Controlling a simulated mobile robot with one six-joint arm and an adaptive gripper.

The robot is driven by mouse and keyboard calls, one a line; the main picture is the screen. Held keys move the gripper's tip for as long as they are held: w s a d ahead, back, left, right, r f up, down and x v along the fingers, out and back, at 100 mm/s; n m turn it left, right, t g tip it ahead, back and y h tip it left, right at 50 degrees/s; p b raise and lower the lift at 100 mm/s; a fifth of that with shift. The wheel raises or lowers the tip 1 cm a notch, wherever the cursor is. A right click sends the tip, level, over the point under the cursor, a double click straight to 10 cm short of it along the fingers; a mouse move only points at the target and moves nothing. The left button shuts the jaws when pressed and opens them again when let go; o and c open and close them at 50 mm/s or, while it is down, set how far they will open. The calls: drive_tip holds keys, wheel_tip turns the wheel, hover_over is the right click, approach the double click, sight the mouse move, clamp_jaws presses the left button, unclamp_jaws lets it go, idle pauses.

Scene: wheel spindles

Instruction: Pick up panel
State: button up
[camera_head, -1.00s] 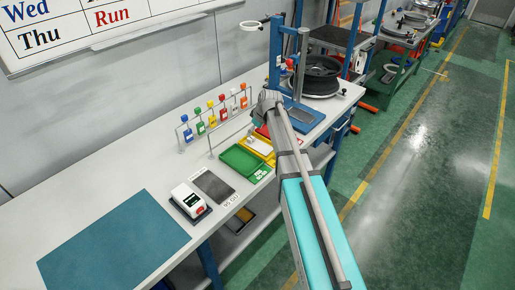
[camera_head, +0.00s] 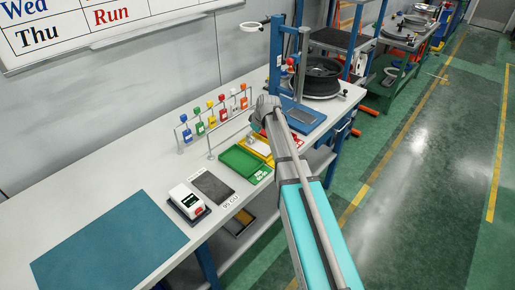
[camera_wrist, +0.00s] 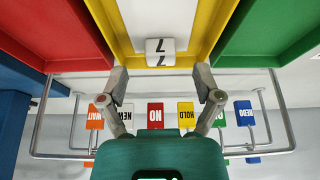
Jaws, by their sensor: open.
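A white piece marked 7 (camera_wrist: 160,47) sits at the near edge of the yellow tray (camera_wrist: 215,14) in the wrist view; I cannot tell whether it is the panel. My gripper (camera_wrist: 160,78) is open and empty, its two fingers apart on either side below that piece. A rack of coloured tags, among them a red tag (camera_wrist: 155,115) and a yellow tag (camera_wrist: 186,115), shows upside down behind the fingers. In the head view my arm covers the gripper and part of the yellow tray (camera_head: 262,152).
A red tray (camera_wrist: 50,30) and a green tray (camera_wrist: 270,30) flank the yellow one. A press stand (camera_head: 303,70) and black wheel (camera_head: 318,76) stand at the back.

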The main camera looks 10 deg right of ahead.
drive_tip(key=shift+b+x, duration=1.05)
drive_tip(key=shift+x, duration=0.4)
clamp_jaws()
